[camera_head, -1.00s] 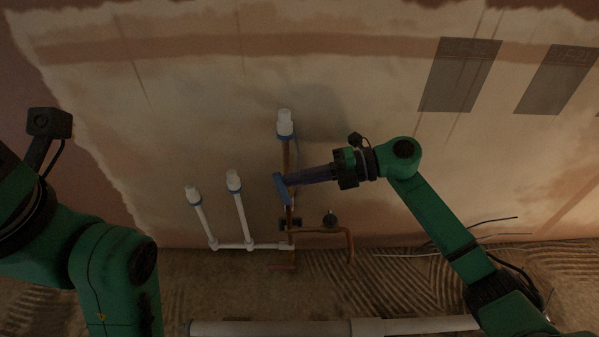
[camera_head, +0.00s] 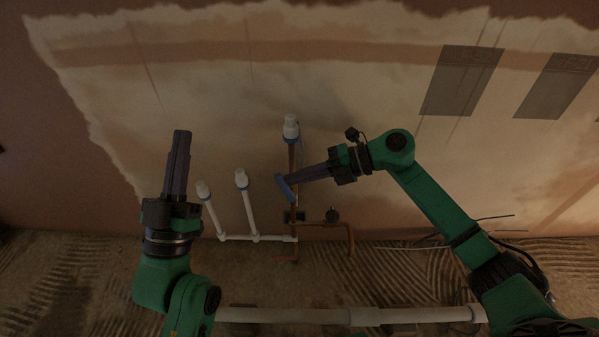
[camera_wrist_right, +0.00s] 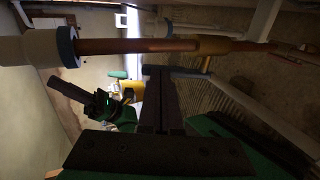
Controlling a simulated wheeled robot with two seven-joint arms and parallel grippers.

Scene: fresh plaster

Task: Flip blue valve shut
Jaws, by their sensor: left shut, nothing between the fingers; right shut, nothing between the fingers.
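The blue valve handle (camera_head: 284,187) sits on the copper pipe (camera_head: 292,160) standing at the wall, and slants down to the right. My right gripper (camera_head: 291,180) is shut, with its tips at the handle's upper right side; they look in contact, but I cannot be sure. In the right wrist view the shut fingers (camera_wrist_right: 155,78) reach up to just below the copper pipe (camera_wrist_right: 130,45); a dark bar at the tips may be the handle, but its colour is too dark to tell. My left gripper (camera_head: 182,133) is shut, empty and raised, left of the white pipes, away from the valve.
Two capped white pipes (camera_head: 247,208) stand left of the valve. A thick white pipe (camera_head: 290,315) runs along the floor in front. The wall above is clear.

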